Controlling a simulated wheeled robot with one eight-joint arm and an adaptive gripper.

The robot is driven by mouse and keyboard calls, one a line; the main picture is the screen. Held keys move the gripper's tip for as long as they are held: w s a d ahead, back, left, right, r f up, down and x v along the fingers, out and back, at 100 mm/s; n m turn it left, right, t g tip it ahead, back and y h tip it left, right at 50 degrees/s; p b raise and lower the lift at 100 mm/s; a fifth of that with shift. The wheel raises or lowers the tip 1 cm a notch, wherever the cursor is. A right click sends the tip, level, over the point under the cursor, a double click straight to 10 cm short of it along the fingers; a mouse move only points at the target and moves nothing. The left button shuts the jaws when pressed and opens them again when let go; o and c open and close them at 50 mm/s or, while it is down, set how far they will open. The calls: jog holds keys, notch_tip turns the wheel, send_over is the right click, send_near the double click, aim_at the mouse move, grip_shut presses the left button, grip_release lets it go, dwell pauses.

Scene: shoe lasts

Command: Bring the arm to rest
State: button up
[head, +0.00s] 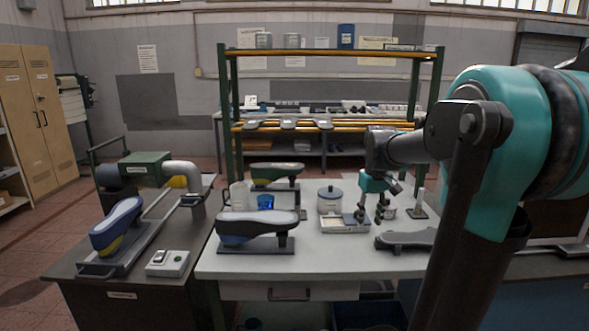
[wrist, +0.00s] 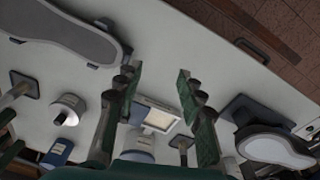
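My gripper (head: 370,212) hangs above the white table (head: 320,259) in the head view, with its fingers pointing down near a small white tray-like device (head: 345,226). In the wrist view its two green-padded fingers (wrist: 158,88) stand apart with nothing between them. The device's pale panel (wrist: 157,120) shows beyond and between the fingers. The gripper is empty. From the head view I cannot tell how far the fingertips are above the device. My arm reaches in from the right of the head view.
A shoe last on a stand (head: 257,226) is left of the gripper, with a green one (head: 276,173) behind. A lidded jar (head: 330,200) and blue cup (head: 265,201) stand close by. A dark sole-shaped piece (head: 405,240) lies right. A rack (head: 333,52) rises behind.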

jog(key=s+a+f+m+t, duration=0.1)
jog(key=s+a+f, duration=0.1)
jog(key=s+f, duration=0.7)
jog(key=s+a+f+m+t, duration=0.1)
jog(key=s+f+t, duration=0.1)
jog(key=s+f, duration=0.7)
jog(key=shift+s+a+m, duration=0.15)
jog(key=shift+a+m, duration=0.2)
jog(key=shift+m, duration=0.05)
